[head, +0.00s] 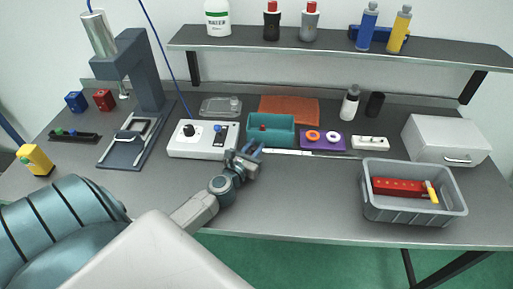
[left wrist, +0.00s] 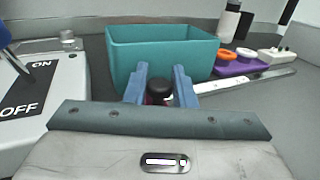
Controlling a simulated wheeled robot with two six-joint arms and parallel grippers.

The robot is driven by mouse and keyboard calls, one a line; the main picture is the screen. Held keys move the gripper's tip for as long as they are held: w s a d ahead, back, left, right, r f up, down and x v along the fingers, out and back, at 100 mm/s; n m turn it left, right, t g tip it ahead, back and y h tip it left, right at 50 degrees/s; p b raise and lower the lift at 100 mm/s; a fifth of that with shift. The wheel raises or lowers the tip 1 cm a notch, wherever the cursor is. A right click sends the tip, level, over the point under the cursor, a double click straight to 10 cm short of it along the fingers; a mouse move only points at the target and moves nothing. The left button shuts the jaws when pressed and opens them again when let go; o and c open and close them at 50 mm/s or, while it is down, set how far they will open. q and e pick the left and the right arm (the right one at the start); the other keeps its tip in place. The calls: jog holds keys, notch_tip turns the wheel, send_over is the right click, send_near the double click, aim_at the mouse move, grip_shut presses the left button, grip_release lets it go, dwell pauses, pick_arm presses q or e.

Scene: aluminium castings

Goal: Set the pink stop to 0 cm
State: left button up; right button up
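A long metal rule (head: 310,154) lies on the bench in front of the teal bin, and its right part shows in the left wrist view (left wrist: 247,82). My left gripper (head: 250,152) is at the rule's left end. In the left wrist view, the fingers of my left gripper (left wrist: 160,78) stand close on both sides of a small dark pinkish stop (left wrist: 150,99) with a black knob on top. They appear shut on it. The stop's lower part and the scale near it are hidden, and the head view does not show the stop. My right gripper is not in view.
The teal bin (head: 271,142) stands just behind my left gripper. A white switch box (head: 180,151) is close on the left. A purple tray (head: 343,142), a white block (head: 370,141) and a grey crate (head: 414,219) are to the right. The bench front is clear.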

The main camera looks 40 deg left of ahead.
pick_arm(q)
jog(key=o, duration=0.3)
jog(key=shift+s+a, duration=0.1)
jog(key=shift+a, duration=0.05)
jog(key=shift+o, duration=0.4)
jog(key=shift+a, duration=0.1)
jog(key=shift+s, duration=0.15)
jog(key=shift+s+f, duration=0.15)
jog(key=shift+s, duration=0.1)
jog(key=s+b, duration=0.1)
jog(key=s, duration=0.1)
jog(key=s+d+b, duration=0.1)
jog(key=s, duration=0.2)
jog(key=s+b, duration=0.1)
jog(key=s, duration=0.2)
jog(key=shift+s+d, duration=0.2)
jog(key=shift+s+d+b, duration=0.1)
jog(key=shift+s+b, duration=0.3)
jog(key=shift+s, duration=0.45)
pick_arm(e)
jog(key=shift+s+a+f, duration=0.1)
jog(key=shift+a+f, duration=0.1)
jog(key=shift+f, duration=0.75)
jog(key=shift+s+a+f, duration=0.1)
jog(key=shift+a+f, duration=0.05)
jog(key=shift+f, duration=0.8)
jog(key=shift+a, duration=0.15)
